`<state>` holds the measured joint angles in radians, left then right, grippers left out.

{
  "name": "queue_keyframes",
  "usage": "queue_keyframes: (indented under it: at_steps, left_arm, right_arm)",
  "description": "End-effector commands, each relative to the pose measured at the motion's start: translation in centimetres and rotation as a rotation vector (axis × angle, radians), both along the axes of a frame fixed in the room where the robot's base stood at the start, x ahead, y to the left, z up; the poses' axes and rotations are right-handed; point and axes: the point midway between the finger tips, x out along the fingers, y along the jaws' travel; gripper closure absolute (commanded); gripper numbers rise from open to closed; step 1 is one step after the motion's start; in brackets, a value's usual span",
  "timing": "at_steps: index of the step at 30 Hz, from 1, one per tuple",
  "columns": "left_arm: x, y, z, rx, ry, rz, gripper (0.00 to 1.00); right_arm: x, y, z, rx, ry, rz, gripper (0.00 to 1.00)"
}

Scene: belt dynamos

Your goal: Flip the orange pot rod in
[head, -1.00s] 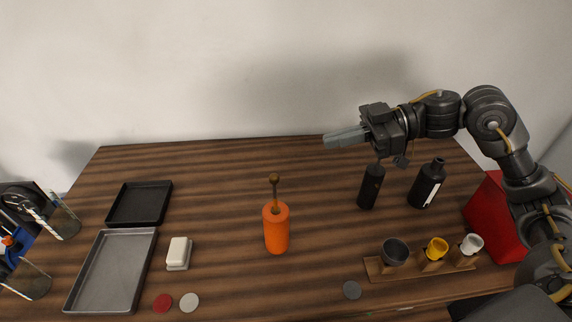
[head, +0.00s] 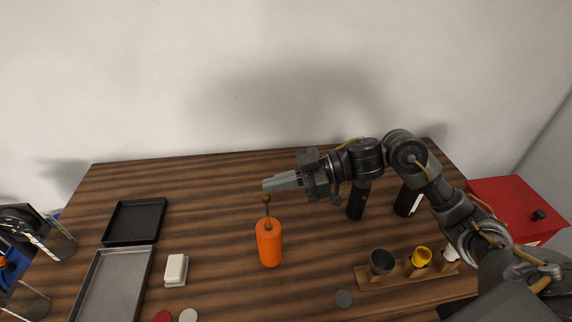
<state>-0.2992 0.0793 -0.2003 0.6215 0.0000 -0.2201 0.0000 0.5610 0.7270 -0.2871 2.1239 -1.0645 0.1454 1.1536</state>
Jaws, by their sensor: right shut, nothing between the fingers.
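The orange pot (head: 269,244) stands upright near the middle of the table. A thin brown rod (head: 267,212) with a round knob on top sticks up from it, nearly upright. My right gripper (head: 268,185) is shut and empty. Its fingertips point left and show just above the rod's knob; I cannot tell whether they touch it.
Two black bottles (head: 356,203) stand behind my right arm. A wooden rack (head: 378,281) holds cups at front right. A black tray (head: 134,222), a grey tray (head: 113,285) and a white block (head: 176,269) lie left. A red box (head: 520,205) stands right.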

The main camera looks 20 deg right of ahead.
Motion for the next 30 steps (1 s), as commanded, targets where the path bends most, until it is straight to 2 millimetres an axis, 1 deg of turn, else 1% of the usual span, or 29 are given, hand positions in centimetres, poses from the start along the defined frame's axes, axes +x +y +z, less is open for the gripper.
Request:
queue_keyframes:
  at_steps: [3, 6, 17, 20, 21, 25, 27, 30]
  left_arm:
    - [0.0, 0.0, 0.4, 0.0, 0.0, 0.0, 0.62]
    - [0.0, 0.0, 0.4, 0.0, 0.0, 0.0, 0.62]
    - [-0.1, 0.0, 0.2, 0.0, 0.001, 0.0, 0.62]
    - [-0.1, 0.0, -0.7, 0.0, 0.002, 0.0, 0.62]
    - [-0.1, 0.0, -1.2, 0.0, 0.002, 0.0, 0.62]
    - [-0.1, 0.0, -2.5, 0.0, 0.002, 0.0, 0.62]
    - [-0.1, 0.0, -3.0, 0.001, 0.003, 0.0, 0.62]
    - [-0.1, 0.0, -3.2, 0.001, 0.003, 0.0, 0.62]
  right_arm:
    - [0.0, 0.0, -0.8, 0.001, 0.001, -0.001, 1.0]
    - [0.0, 0.0, -1.2, 0.001, 0.0, -0.001, 1.0]
    - [0.0, 0.0, -1.6, 0.001, 0.0, 0.0, 1.0]
    - [0.0, 0.0, -3.3, 0.0, 0.003, 0.0, 1.0]
    - [0.0, 0.0, -4.3, -0.001, 0.004, 0.0, 1.0]
    - [-0.1, -0.1, -7.2, -0.002, 0.005, 0.0, 1.0]
    - [-0.1, 0.0, -8.3, -0.002, 0.005, 0.001, 1.0]
    - [0.0, -0.1, -9.0, -0.001, 0.004, 0.0, 1.0]
